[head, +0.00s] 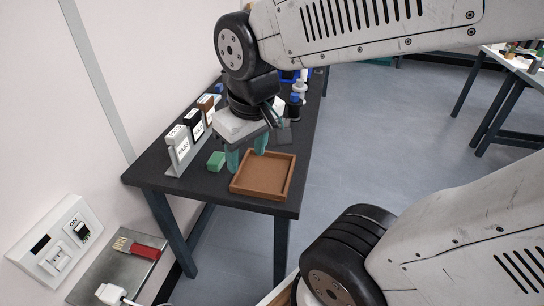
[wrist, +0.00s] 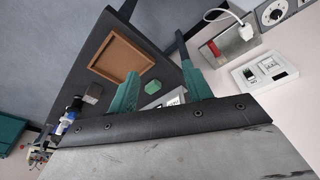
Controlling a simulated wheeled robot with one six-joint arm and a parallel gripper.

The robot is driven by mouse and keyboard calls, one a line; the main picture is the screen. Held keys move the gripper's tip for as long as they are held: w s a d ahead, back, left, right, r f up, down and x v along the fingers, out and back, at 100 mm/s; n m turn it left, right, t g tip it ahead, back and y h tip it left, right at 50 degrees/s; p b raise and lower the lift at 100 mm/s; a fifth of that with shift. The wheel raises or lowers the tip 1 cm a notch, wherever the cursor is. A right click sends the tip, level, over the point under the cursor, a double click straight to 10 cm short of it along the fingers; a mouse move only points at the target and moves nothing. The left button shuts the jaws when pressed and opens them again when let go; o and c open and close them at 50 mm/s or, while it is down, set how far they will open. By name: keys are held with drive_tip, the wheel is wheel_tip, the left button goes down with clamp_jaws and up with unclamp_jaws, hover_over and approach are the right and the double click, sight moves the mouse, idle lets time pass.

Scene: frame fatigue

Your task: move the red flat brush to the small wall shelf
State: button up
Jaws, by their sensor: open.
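The red flat brush (head: 144,250) lies on a small grey metal shelf (head: 98,272) by the wall at the lower left of the head view. The brush (wrist: 214,48) and shelf (wrist: 238,46) also show at the upper right of the wrist view. My gripper (head: 247,160) is open, with nothing seen between its teal fingers. It is above the dark workbench (head: 222,190), near the wooden tray and the green block, apart from the brush. Its fingers also show in the wrist view (wrist: 160,72).
A brown wooden tray (head: 262,195) and a green block (head: 216,161) are on the bench. A white plug (head: 110,293) with a cable is on the shelf's near end. A switch panel (head: 50,243) is beside it.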

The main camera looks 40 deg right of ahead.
drive_tip(key=s+r+g, duration=0.1)
drive_tip(key=s+r, duration=0.1)
drive_tip(key=s, duration=0.4)
drive_tip(key=shift+s+m, duration=0.3)
